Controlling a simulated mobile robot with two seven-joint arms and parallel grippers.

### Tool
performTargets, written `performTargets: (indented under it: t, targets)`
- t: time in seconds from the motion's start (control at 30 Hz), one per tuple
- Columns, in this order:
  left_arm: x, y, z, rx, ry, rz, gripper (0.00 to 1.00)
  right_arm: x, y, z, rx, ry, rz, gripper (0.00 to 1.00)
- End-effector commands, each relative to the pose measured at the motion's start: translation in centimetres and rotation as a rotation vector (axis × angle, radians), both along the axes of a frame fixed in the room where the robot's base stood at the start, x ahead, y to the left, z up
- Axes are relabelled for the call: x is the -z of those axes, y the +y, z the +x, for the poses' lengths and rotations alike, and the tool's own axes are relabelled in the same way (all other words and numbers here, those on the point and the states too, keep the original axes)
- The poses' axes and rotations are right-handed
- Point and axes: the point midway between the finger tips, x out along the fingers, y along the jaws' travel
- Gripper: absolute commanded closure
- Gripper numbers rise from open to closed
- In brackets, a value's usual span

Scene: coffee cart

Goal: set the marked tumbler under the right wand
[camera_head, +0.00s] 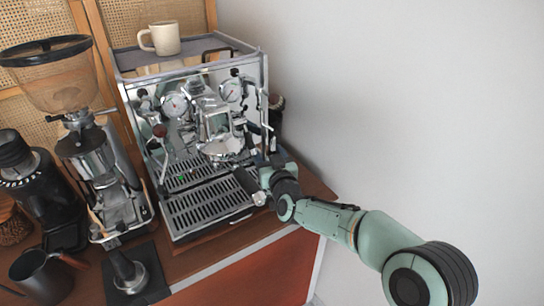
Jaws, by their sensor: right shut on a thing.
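The espresso machine (206,65) stands on the cart. Its right wand (268,130) hangs at the front right, partly hidden near my arm. My right gripper (247,183) is low at the right end of the drip tray (208,203), below the right wand. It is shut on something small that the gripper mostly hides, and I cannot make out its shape. I cannot clearly pick out the marked tumbler. A small green spot (183,178) shows on the left of the tray area; I cannot tell what it belongs to. My left gripper is not in view.
A cream mug (161,38) sits on top of the machine. A grinder (92,160) stands left of it, with a black grinder (38,190), a dark pitcher (40,277) and a tamper (127,270) nearby. A wall (400,80) bounds the right side.

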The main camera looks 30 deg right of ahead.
Motion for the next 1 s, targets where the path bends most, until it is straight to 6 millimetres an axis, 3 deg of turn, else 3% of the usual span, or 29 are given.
performTargets:
  t: [1.0]
  targets:
    - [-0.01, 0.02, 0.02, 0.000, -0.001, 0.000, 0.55, 0.56, 0.05, -0.10, -0.017, -0.002, 0.007, 0.71]
